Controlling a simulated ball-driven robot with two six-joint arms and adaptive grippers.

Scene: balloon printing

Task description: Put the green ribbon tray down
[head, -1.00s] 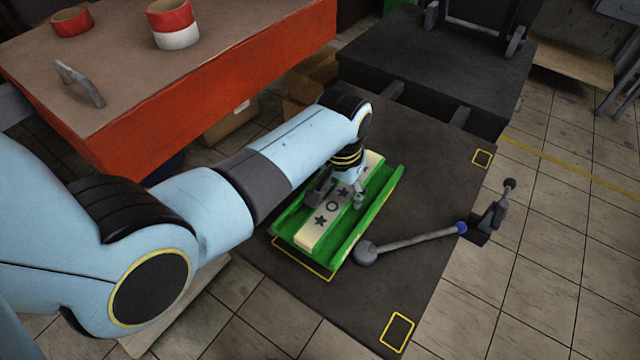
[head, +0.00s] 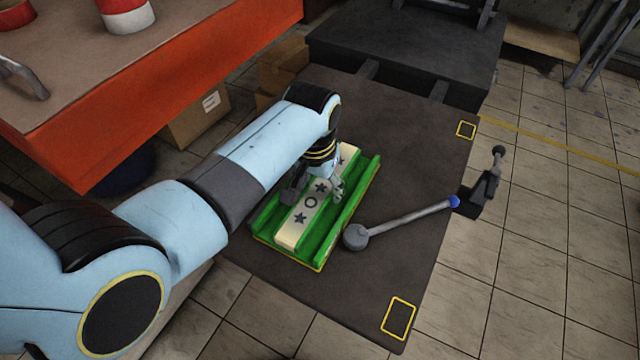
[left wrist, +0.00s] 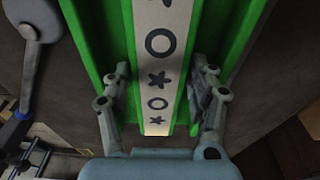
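The green ribbon tray (head: 352,205) lies on the dark mat (head: 415,240), over a yellow outline whose edge shows along its lower and right sides. A cream strip (head: 289,236) with dark stars and rings runs along its middle. It also shows in the left wrist view (left wrist: 162,18), between green walls (left wrist: 100,35). My left gripper (head: 316,194) is over the tray, one finger on each side of the strip. In the left wrist view my left gripper (left wrist: 160,85) looks open, with narrow green gaps beside the strip. My right gripper is not in view.
A grey lever (head: 405,225) with a blue tip lies close to the tray's right side. A dark machine (head: 405,50) stands behind the mat. An orange-sided table (head: 150,110) is at upper left. The mat's front right is clear.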

